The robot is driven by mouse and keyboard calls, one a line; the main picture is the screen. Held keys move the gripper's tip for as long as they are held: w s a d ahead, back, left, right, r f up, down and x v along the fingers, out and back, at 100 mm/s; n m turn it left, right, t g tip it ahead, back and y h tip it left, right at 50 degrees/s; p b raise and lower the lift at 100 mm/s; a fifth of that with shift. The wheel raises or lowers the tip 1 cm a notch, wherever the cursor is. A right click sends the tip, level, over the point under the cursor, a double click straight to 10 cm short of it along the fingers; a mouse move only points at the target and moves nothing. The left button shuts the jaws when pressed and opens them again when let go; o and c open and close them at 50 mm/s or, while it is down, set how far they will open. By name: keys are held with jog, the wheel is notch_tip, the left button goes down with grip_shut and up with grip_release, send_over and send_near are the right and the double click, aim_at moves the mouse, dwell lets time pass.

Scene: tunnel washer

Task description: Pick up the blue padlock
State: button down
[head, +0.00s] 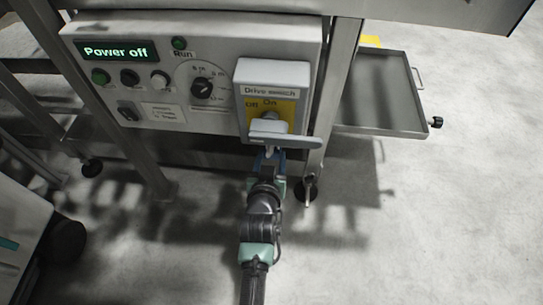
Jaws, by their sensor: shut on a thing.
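The drive switch box (272,92) is on the right of the control panel, with a yellow plate and a light grey handle (283,138). Just below the handle, a small blue body, the blue padlock (282,160), shows in part. My gripper (269,167) reaches up to it from below and is shut on it. The fingers and the handle hide much of the padlock. I cannot tell whether its shackle passes through the switch.
The control panel (150,90) has a display reading "Power off", buttons and a dial. Steel frame legs (335,100) stand either side. A metal tray (385,90) juts out at the right. Open floor (430,220) lies at the lower right. A white cabinet (20,220) is at the left.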

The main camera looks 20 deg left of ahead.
jog(key=s+d+p, duration=0.2)
jog(key=s, duration=0.6)
jog(key=s+d+p, duration=0.3)
jog(key=s, duration=0.6)
jog(key=shift+s+r+p, duration=0.15)
jog(key=shift+r+p, duration=0.2)
jog(key=shift+r, duration=0.05)
